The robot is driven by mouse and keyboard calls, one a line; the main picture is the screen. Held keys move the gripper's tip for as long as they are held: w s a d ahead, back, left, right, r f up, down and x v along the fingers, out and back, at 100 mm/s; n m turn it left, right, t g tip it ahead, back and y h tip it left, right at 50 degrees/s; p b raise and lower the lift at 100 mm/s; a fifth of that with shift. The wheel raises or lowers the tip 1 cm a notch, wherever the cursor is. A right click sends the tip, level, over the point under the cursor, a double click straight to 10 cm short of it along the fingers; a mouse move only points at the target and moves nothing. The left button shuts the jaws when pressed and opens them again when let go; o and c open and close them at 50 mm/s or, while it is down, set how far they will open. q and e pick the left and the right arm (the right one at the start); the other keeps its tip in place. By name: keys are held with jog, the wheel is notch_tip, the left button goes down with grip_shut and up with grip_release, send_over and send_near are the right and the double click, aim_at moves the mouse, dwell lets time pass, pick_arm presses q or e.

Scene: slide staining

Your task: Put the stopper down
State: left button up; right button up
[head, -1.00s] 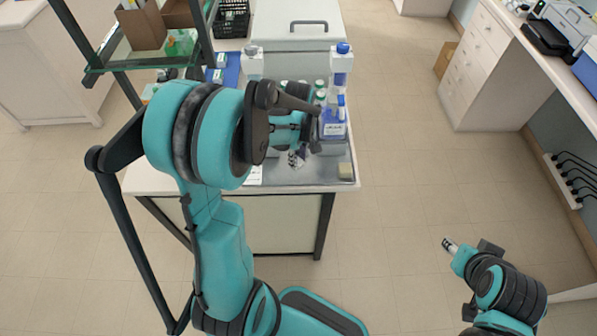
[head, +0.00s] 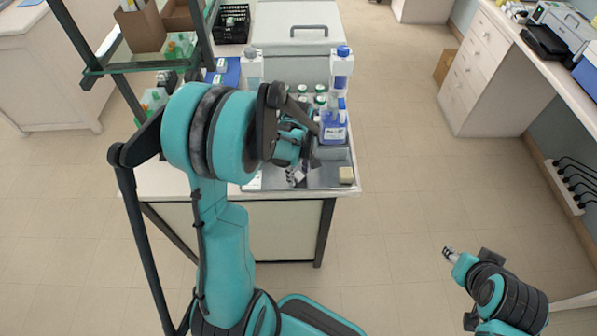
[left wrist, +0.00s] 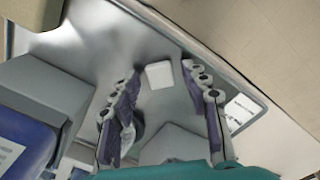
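My left gripper (head: 298,173) hangs over the grey metal tray (head: 325,177) at the front of the bench. In the left wrist view its two purple-padded fingers (left wrist: 162,72) stand well apart, with nothing clearly held between them. A small pale block (left wrist: 158,75) lies on the tray beyond the fingertips; it seems to be the cream block (head: 346,175) near the tray's front right corner. I cannot make out a stopper for certain. My right gripper (head: 449,253) is at the lower right over the floor, far from the bench; its fingers are too small to read.
A glass shelf (head: 140,60) is at left. The tray's front right is mostly clear.

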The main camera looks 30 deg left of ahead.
aim_at(299, 175)
pick_arm(q)
jog(key=shift+r, duration=0.1)
jog(key=shift+r+p, duration=0.3)
notch_tip(299, 175, up, 11)
jog(key=p, duration=0.3)
jog(key=s+d+r+m+t, duration=0.7)
jog(key=s+d+m, duration=0.3)
jog(key=m, duration=0.5)
jog(key=shift+s+d+r, duration=0.2)
jog(key=shift+s+d, duration=0.1)
jog(key=shift+s, duration=0.25)
